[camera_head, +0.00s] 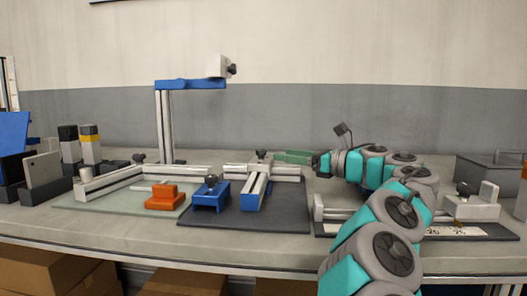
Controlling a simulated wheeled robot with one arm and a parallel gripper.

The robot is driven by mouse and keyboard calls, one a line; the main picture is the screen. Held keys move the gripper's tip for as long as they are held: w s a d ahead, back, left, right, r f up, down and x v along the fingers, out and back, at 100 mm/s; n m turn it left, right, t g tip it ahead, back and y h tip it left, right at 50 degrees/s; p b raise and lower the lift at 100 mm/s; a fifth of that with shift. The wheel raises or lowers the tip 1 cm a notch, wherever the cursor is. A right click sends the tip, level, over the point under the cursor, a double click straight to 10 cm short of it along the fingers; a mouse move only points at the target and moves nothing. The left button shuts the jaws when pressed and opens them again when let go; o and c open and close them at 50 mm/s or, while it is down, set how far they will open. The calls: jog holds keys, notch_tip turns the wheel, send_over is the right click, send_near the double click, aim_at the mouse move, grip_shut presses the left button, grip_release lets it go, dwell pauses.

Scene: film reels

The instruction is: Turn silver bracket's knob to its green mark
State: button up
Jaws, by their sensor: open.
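Several silver or pale fixtures carry dark knobs, and I cannot tell which is the silver bracket. One silver block (472,209) at the right has a dark knob (463,187) on top. A silver T-shaped rail (262,172) in the middle has a dark knob (260,155). A silver rail (125,181) at the left has a knob (138,158). No green mark on a knob can be made out. My gripper (316,163) is open at the end of my teal and grey arm, pointing left, right of the T-shaped rail; its fingers are small and unclear.
A green bar (293,157) lies near my gripper. A blue bracket (211,196) and an orange block (164,197) stand at the front. A tall post (165,125) with a blue arm rises behind. A grey box (487,172) is at the back right. My arm hides part of the right-hand fixture.

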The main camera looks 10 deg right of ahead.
aim_at(265, 151)
jog(key=p+x, duration=0.1)
jog(key=x, duration=0.6)
jog(key=shift+w+a, duration=0.2)
jog(key=shift+w, duration=0.05)
jog(key=shift+c, duration=0.4)
grip_shut()
